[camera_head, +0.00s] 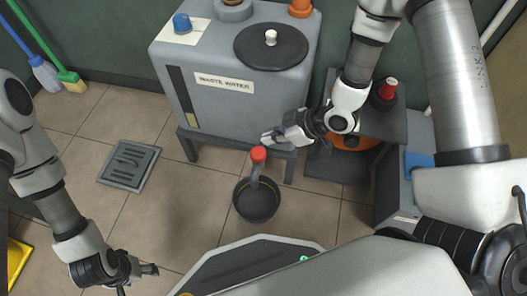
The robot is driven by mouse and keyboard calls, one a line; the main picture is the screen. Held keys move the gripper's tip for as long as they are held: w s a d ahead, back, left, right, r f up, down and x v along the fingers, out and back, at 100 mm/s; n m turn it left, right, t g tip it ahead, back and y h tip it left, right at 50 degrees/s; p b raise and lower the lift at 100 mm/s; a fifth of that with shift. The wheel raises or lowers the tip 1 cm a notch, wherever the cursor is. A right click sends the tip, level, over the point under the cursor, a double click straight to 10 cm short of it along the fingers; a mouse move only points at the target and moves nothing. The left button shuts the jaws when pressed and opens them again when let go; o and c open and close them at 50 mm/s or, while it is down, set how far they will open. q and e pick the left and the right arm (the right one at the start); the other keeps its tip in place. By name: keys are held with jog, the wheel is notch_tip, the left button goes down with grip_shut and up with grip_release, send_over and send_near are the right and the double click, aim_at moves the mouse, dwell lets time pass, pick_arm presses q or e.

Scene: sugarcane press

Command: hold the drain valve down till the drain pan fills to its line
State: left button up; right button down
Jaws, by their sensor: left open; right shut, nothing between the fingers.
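The drain valve (258,155) has a red cap on a grey spout at the front lower edge of the waste water tank (222,110). The dark round drain pan (240,211) stands on the floor under the spout. A thin line shows inside the pan, but I cannot tell its liquid level. My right gripper (267,138) is shut and empty, its tips just above and beside the red cap; I cannot tell whether they touch it. My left gripper (150,283) is open and empty, low at the bottom left, well away from the valve.
A floor drain grate (129,165) lies left of the tank. Brooms (68,76) lean at the upper left wall. A grey stand with an orange item (353,141) is right of the tank. A yellow object (17,262) is at the lower left. Tiled floor around the pan is clear.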

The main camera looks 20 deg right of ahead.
aim_at(262, 154)
jog(key=f+b, duration=0.1)
jog(key=a+f+b, duration=0.1)
jog(key=f, duration=0.1)
jog(key=w+f+b, duration=0.1)
jog(key=f, duration=0.1)
jog(key=shift+a, duration=0.35)
jog(key=shift+f, duration=0.55)
jog(key=shift+f, duration=0.85)
jog(key=shift+s+f, duration=0.15)
dwell(5.6)
